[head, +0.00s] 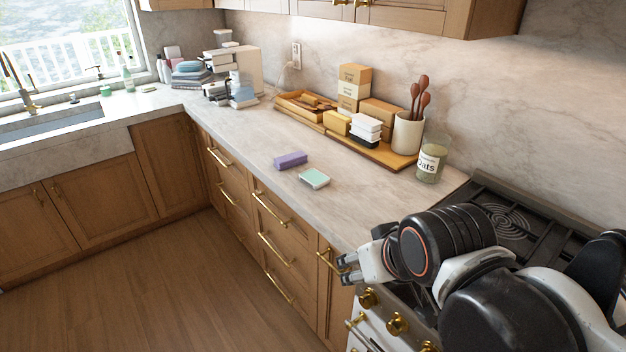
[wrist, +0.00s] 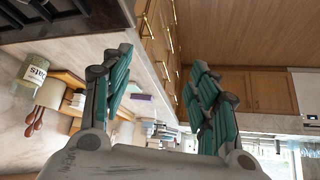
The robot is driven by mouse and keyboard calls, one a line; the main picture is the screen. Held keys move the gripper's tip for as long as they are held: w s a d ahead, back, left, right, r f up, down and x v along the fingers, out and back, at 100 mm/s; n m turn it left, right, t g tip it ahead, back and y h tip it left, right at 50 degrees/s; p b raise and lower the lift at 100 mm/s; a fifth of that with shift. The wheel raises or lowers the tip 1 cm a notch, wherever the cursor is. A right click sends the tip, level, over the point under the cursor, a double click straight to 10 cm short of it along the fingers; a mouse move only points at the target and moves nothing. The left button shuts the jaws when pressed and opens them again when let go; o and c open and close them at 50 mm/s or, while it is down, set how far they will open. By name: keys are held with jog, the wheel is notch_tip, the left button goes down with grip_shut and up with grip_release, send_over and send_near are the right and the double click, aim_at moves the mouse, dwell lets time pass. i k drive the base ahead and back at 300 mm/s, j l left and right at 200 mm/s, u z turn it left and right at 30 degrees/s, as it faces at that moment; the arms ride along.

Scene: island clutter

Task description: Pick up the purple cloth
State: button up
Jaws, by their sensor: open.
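The purple cloth (head: 290,160) is a small, flat-sided block lying on the counter near its front edge, left of a mint-green block (head: 314,178). In the wrist view the purple cloth (wrist: 141,97) shows small between my fingers, closer to the left finger. My gripper (head: 345,270) is open and empty. It hangs by the counter's front edge beside the stove, well to the right of the cloth and apart from it. In the wrist view my gripper (wrist: 160,62) has its two green-padded fingers spread.
A wooden tray (head: 385,157) with boxes and a utensil crock (head: 407,133) stands along the wall, with an oats jar (head: 431,163) at its right end. The stove (head: 490,205) is under my arm. A coffee machine (head: 245,70) stands at the back.

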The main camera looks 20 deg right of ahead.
aim_at(283, 162)
jog(key=z, duration=0.65)
jog(key=i+j+z, duration=0.3)
jog(key=j+z, duration=0.3)
jog(key=i+j, duration=0.15)
jog(key=j, duration=0.25)
jog(key=i+j+z, duration=0.1)
jog(key=j, duration=0.3)
jog(key=i+j, duration=0.2)
jog(key=j, duration=0.2)
jog(key=i+j+z, duration=0.1)
jog(key=j, duration=0.3)
jog(key=i+j, duration=0.15)
jog(key=j, duration=0.25)
jog(key=i+j+z, duration=0.1)
jog(key=j, duration=0.3)
